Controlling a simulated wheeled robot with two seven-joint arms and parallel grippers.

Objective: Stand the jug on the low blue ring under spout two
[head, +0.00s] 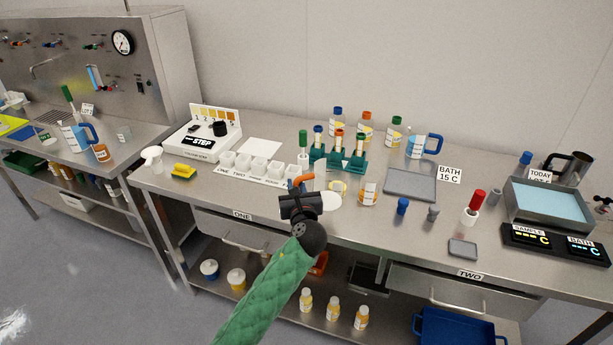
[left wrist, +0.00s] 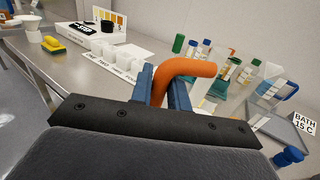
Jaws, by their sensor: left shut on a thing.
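My left gripper (head: 303,192) is over the front of the middle bench, shut on an orange curved handle (head: 301,181). In the left wrist view the orange handle (left wrist: 187,68) bends up and right from between my blue fingers (left wrist: 162,88). A jug with a blue handle (head: 420,146) stands at the back of this bench. Another blue-handled jug (head: 74,136) stands on the left bench. A bent metal spout (head: 45,66) shows on the steel panel; I cannot tell its number. I cannot make out the low blue ring. My right gripper is out of view.
White cups (head: 262,168), a green rack (head: 338,159) and bottles stand near the gripper. A grey tray (head: 410,184) and a water bath (head: 546,204) are to the right. A floor gap separates the benches. The bench front beside the yellow sponge (head: 183,171) is mostly clear.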

